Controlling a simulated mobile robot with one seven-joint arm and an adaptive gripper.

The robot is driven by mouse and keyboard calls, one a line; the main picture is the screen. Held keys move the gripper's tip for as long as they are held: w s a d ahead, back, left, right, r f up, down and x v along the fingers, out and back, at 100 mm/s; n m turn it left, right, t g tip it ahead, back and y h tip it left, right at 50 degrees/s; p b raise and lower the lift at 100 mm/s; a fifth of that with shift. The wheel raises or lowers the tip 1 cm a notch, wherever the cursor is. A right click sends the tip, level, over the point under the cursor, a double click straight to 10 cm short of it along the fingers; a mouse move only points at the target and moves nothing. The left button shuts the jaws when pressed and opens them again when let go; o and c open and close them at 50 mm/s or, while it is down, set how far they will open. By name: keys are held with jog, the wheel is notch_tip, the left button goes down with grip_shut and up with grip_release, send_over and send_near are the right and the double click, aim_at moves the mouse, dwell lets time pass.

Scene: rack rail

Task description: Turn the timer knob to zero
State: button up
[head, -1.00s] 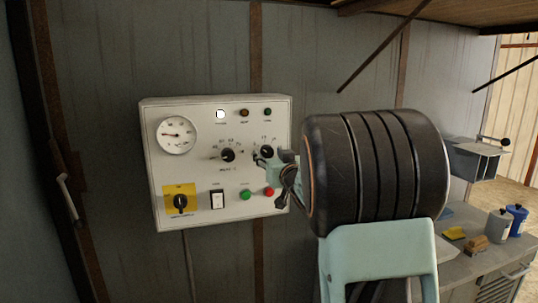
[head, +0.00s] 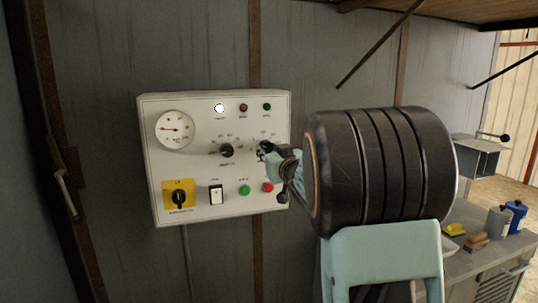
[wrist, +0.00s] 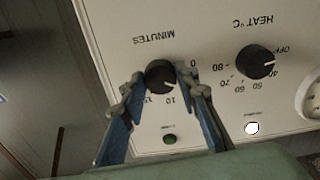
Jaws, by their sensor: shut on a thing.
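The timer knob (wrist: 160,74) is black and round, under the word MINUTES, which appears upside down in the wrist view. Its scale shows 0 at the right and 10 and a partly hidden number below. My gripper (wrist: 159,82) is shut on the timer knob, with one fingertip on each side of it. The knob's pointer mark is too faint to read.
The heat knob (wrist: 256,62) is close beside my gripper. The panel also holds a dial gauge (head: 175,129), a yellow-backed switch (head: 179,198), a white rocker switch (head: 216,195), green (head: 244,190) and red (head: 268,187) buttons. A bench (head: 470,255) stands at the right.

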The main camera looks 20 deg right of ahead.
jog(key=n+b, duration=0.1)
jog(key=b, duration=0.1)
jog(key=n+b, duration=0.1)
jog(key=n, duration=0.1)
jog(key=shift+f+b, duration=0.25)
jog(key=shift+b, duration=0.15)
jog(key=n+b, duration=0.3)
jog(key=n, duration=0.1)
jog(key=shift+r+n+b, duration=0.2)
jog(key=shift+n+b, duration=0.2)
jog(key=o, duration=1.1)
jog(key=shift+o, duration=0.2)
jog(key=s, duration=0.7)
jog(key=shift+s, duration=0.25)
jog(key=shift+d+r, duration=0.1)
